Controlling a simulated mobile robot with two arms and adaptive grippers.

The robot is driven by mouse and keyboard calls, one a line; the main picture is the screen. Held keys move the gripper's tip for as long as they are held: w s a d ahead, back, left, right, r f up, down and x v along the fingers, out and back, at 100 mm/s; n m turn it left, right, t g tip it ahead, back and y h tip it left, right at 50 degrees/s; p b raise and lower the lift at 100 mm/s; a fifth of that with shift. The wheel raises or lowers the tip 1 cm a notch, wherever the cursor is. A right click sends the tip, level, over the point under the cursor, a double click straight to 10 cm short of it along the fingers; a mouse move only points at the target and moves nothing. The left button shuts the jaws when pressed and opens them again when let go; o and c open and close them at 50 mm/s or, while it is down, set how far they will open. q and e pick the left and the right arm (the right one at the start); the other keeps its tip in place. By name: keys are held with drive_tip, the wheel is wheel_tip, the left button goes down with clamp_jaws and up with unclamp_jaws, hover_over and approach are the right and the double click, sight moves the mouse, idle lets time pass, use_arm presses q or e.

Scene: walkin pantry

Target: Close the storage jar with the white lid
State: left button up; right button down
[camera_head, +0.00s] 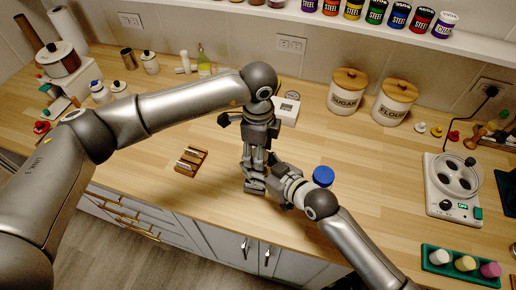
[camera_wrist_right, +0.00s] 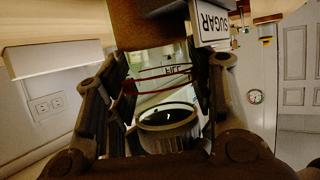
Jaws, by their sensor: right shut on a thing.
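My right gripper (camera_head: 262,182) comes in from the lower right and meets my left gripper (camera_head: 254,180) over the middle of the counter. In the right wrist view my right gripper (camera_wrist_right: 165,95) is shut on a round, clear, rimmed thing that looks like the storage jar (camera_wrist_right: 168,128). In the head view the grippers hide the jar. My left gripper points down close beside the right one; whether its fingers are open cannot be made out. A small white knobbed lid (camera_head: 421,127) lies on the counter at the right; I cannot tell whether it is the task's lid.
A blue-topped thing (camera_head: 323,176) stands close to my right wrist. Sugar (camera_head: 346,97) and flour (camera_head: 393,105) canisters stand behind. A wooden rack (camera_head: 191,161) lies left of the grippers. A hot plate (camera_head: 453,190) and green tray (camera_head: 461,265) are at the right.

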use_arm(q)
drive_tip(key=c, duration=0.6)
drive_tip(key=m, duration=0.6)
drive_tip(key=shift+m, duration=0.3)
drive_tip(key=o, duration=1.2)
drive_tip(key=shift+c, duration=0.2)
drive_tip(key=shift+r, duration=0.15)
wheel_tip(320, 180, up, 4)
drive_tip(key=shift+r, duration=0.15)
drive_tip(key=shift+c, duration=0.3)
